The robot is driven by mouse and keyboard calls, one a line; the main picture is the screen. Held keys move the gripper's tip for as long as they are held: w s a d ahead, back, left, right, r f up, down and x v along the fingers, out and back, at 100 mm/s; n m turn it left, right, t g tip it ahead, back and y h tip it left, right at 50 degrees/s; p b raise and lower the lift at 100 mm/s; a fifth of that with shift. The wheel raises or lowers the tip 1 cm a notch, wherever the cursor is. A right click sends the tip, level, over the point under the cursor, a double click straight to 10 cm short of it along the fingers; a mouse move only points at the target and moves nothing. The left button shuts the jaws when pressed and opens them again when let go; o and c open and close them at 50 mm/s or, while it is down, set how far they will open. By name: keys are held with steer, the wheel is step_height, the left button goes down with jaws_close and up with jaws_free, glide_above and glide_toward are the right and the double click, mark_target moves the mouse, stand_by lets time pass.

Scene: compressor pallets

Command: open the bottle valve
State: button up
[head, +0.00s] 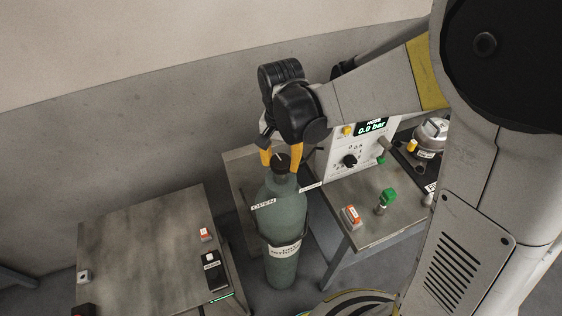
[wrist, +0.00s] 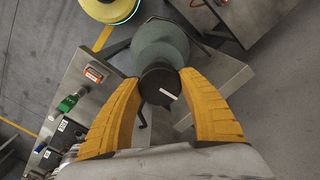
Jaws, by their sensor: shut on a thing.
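The green gas bottle (head: 287,218) stands upright on the floor between two tables, with an "OPEN" label at its shoulder. Its valve is a dark round knob (head: 282,162) on top. My gripper (head: 280,158) comes down from above, one yellow finger on each side of the knob. In the wrist view my gripper (wrist: 164,88) is shut on the dark valve knob (wrist: 160,86), which carries a white pointer line slanting to the lower right. The bottle's green shoulder (wrist: 158,48) shows beyond the knob. The finger contact faces are partly hidden.
A panel (head: 345,155) with a display reading 0.0 bar stands on the right table (head: 375,205), beside a green-handled valve (head: 387,197) and a red switch (head: 351,216). The left table (head: 140,245) is mostly bare, with a black device (head: 213,270) near its right edge.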

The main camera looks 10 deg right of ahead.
steer(key=n+b, duration=0.1)
steer(key=n, duration=0.5)
steer(key=shift+f+b, duration=0.1)
steer(key=shift+b, duration=0.2)
steer(key=n+b, duration=0.1)
steer(key=n, duration=1)
steer(key=shift+b, duration=0.35)
steer(key=n, duration=0.5)
steer(key=shift+n, duration=0.4)
steer(key=o, duration=1.2)
